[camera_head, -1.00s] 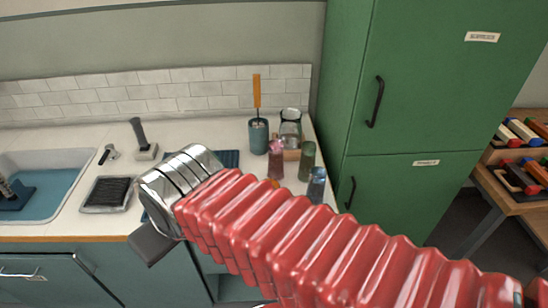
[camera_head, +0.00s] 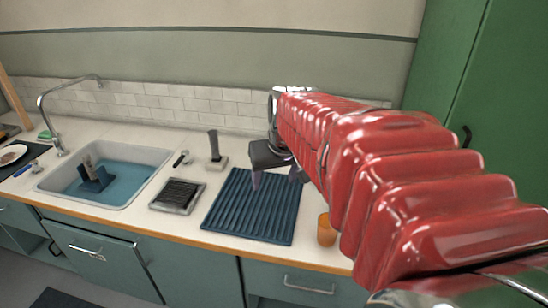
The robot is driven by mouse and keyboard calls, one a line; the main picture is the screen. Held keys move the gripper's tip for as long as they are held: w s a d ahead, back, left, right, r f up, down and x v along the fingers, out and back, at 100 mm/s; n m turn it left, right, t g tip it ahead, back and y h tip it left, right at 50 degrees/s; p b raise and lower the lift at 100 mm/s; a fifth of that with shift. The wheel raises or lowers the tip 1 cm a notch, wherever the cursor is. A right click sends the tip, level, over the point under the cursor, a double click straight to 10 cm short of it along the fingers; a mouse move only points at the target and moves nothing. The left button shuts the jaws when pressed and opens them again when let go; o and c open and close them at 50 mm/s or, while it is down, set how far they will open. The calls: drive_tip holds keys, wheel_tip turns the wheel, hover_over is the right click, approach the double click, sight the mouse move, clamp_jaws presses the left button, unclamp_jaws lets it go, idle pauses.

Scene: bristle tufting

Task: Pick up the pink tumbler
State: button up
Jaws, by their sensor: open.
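The pink tumbler does not show in the current view; my red-sleeved arm covers the right part of the counter. My gripper (camera_head: 276,181) points down above the far part of the dark blue ribbed mat, near the middle of the picture. Its purple fingertips are apart, and nothing shows between them.
An orange tumbler (camera_head: 326,230) stands right of the ribbed mat (camera_head: 250,212), beside my arm. Left are a brush on a block (camera_head: 214,150), a framed dark pad (camera_head: 177,195) and a sink (camera_head: 62,184) with blue water. A green cabinet (camera_head: 450,70) stands at right.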

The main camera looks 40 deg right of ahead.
drive_tip(key=s+d+f+m, duration=0.1)
drive_tip(key=d+f+m, duration=0.1)
drive_tip(key=d, duration=1.1)
drive_tip(key=s+d+f+m+g+h, duration=0.1)
drive_tip(key=d+f, duration=0.3)
drive_tip(key=d, duration=1)
drive_tip(key=shift+m, duration=0.4)
drive_tip(key=shift+d+f, duration=0.1)
drive_tip(key=shift+f, duration=0.1)
drive_tip(key=x, duration=0.8)
drive_tip(key=shift+w+f, duration=0.15)
drive_tip(key=shift+f, duration=0.05)
drive_tip(key=shift+f, duration=0.1)
drive_tip(key=shift+x, duration=2.5)
drive_tip(key=shift+d, duration=0.1)
